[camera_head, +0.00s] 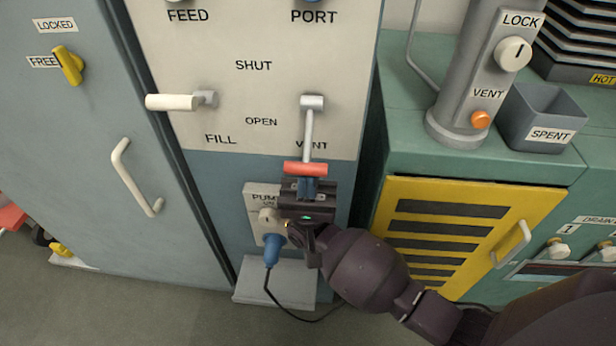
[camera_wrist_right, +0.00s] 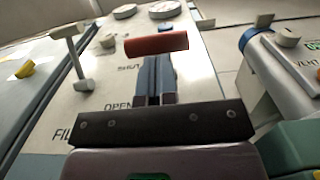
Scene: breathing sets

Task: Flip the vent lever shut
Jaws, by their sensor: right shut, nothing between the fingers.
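The vent lever has a grey pivot on the pale panel and a grey rod that runs down to a red crosswise handle (camera_head: 305,168). It hangs over the VENT label, on the OPEN side, below the word SHUT. In the right wrist view the red handle (camera_wrist_right: 156,44) lies just beyond the fingertips, and the rod is hidden behind the fingers. My right gripper (camera_head: 306,184) is shut and empty, close below the red handle; it also shows in the right wrist view (camera_wrist_right: 155,75). Whether the fingertips touch the handle I cannot tell. My left gripper is not in view.
The fill lever (camera_head: 172,102) with a white handle is to the left on the same panel. A blue plug (camera_head: 271,250) with a black cord is beside my right wrist. A grey column (camera_head: 478,75) and a yellow slotted door (camera_head: 440,235) stand to the right.

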